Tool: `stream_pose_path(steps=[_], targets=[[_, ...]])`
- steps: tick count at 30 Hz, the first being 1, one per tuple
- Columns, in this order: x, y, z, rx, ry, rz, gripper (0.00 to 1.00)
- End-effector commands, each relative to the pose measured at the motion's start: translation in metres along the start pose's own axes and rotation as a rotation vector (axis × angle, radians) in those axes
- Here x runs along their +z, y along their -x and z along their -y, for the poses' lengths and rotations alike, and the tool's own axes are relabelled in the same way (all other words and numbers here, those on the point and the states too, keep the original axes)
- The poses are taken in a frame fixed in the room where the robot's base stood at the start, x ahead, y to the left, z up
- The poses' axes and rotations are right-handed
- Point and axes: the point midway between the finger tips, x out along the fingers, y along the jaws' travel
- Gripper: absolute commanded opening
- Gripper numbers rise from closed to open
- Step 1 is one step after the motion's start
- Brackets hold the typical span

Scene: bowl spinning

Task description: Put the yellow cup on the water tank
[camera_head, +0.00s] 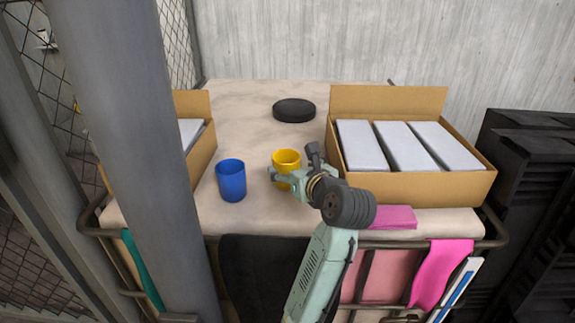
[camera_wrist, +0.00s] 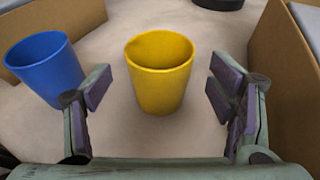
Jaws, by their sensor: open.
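The yellow cup (camera_head: 286,159) stands upright on the table, near its middle. In the wrist view the yellow cup (camera_wrist: 160,74) stands ahead of and between my open fingers, with clear space on both sides. My gripper (camera_head: 292,172) is open and empty, just in front of the cup; it also shows in the wrist view (camera_wrist: 160,98). I cannot identify a water tank for certain. A round black disc-shaped object (camera_head: 294,110) lies at the back of the table, and its edge shows at the top of the wrist view (camera_wrist: 217,4).
A blue cup (camera_head: 231,181) stands left of the yellow cup, close to my left finger in the wrist view. Open cardboard boxes stand at left (camera_head: 202,153) and right (camera_head: 410,189). A pink pad (camera_head: 390,218) lies at the front edge.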

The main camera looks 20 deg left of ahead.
Motion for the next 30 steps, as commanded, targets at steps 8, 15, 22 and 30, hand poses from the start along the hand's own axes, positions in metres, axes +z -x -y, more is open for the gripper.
stream_pose_path(steps=[8,15,22,30], targets=[[0.001,0.056,0.001,-0.003,0.000,0.003,0.76],[0.000,0.073,0.000,0.000,0.000,0.000,0.76],[0.000,0.074,0.000,0.000,0.000,0.000,0.76],[0.000,0.074,0.000,0.000,0.000,0.000,0.76]])
